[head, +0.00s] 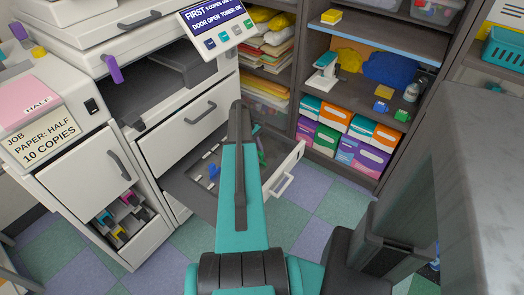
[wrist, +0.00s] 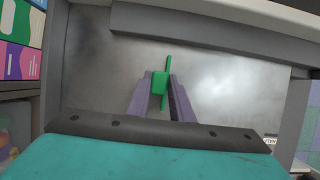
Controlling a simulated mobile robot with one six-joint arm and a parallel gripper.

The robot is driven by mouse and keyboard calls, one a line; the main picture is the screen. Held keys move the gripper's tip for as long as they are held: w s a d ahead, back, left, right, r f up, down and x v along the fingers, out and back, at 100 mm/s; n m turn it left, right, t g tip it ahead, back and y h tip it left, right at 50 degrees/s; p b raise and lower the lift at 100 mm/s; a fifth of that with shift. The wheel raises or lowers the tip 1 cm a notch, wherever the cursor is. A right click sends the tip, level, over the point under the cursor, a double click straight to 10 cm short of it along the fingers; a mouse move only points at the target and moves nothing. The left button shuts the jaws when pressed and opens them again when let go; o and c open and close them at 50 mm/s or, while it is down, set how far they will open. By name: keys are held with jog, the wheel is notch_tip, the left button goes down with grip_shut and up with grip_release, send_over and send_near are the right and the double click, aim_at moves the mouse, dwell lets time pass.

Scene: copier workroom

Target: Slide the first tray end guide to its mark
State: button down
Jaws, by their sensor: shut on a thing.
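The open paper tray (head: 190,187) is a grey drawer pulled out of the copier, with a white front. A green end guide (wrist: 160,82) stands upright on the tray floor in the wrist view. My gripper (wrist: 161,84) has its two purple-grey fingers on either side of the green guide, shut on it. A blue guide (head: 214,171) stands on the tray floor, left of my arm in the head view. Small white marks (head: 198,179) lie near it. My arm hides much of the tray, and I cannot tell which mark belongs to the green guide.
The copier (head: 180,125) stands at the left of the tray. A shelf unit with boxes (head: 325,140) stands behind and to the right. A job sign (head: 40,135) reads half paper, 10 copies. Checkered floor (head: 330,210) is clear right of the tray.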

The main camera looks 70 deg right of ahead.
jog(key=a, duration=0.2)
jog(key=w+a, duration=0.1)
jog(key=a, duration=0.1)
jog(key=w+a+p, duration=0.1)
jog(key=a, duration=0.2)
jog(key=shift+a, duration=0.1)
jog(key=c, duration=1.7)
grip_release()
jog(key=v, duration=1.3)
jog(key=shift+r, duration=0.4)
jog(key=shift+w, duration=0.1)
